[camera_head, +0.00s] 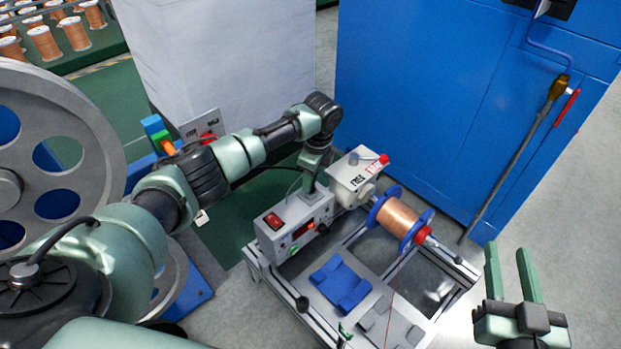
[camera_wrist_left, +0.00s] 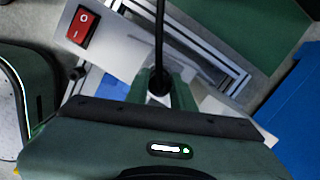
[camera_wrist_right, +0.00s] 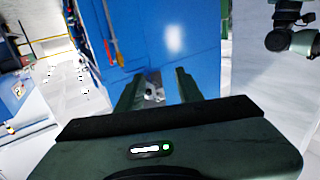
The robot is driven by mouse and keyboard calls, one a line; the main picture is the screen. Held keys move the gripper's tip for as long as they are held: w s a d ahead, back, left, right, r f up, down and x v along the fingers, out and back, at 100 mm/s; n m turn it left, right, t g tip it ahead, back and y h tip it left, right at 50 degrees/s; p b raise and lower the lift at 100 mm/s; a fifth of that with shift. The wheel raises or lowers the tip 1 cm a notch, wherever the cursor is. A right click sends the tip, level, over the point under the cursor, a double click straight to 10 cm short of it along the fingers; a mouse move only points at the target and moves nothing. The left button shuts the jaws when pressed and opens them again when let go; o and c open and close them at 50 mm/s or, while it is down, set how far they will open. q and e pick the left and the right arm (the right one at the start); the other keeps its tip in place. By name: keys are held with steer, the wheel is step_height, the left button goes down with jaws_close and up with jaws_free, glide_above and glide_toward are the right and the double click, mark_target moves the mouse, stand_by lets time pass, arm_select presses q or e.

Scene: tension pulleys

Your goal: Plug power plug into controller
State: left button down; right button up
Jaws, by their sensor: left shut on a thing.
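The controller (camera_head: 291,228) is a light grey box with a red rocker switch on top, standing at the back left of the small machine frame. In the left wrist view its top with the red switch (camera_wrist_left: 82,27) shows at the upper left. My left gripper (camera_head: 312,186) points down right at the controller's top. It is shut on the black power plug (camera_wrist_left: 158,84), whose black cable runs upward in the left wrist view. The plug's lower end and its contact with the controller are hidden. My right gripper (camera_head: 514,270) is open and empty at the right.
A copper wire spool (camera_head: 398,219) with blue flanges and a white motor box (camera_head: 356,179) are beside the controller. A blue bracket (camera_head: 341,283) lies in front on the frame. A blue cabinet (camera_head: 440,100) stands behind. A large grey wheel (camera_head: 60,110) is at the left.

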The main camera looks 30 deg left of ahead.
steer(key=shift+s+d+f+g, duration=0.15)
steer(key=shift+f+g, duration=0.25)
steer(key=shift+f, duration=0.3)
arm_select(q)
steer(key=shift+f, duration=0.1)
arm_select(e)
steer(key=shift+r, duration=0.1)
arm_select(q)
steer(key=shift+f, duration=0.5)
arm_select(e)
steer(key=shift+w+a+r+t, duration=0.1)
steer(key=shift+r+t, duration=0.1)
steer(key=shift+r, duration=0.25)
steer(key=shift+w+a+r+t, duration=0.1)
steer(key=shift+r+t, duration=0.1)
steer(key=shift+r, duration=0.2)
arm_select(q)
steer(key=c, duration=1.1)
jaws_free()
steer(key=shift+r, duration=0.1)
arm_select(e)
steer(key=shift+f, duration=0.1)
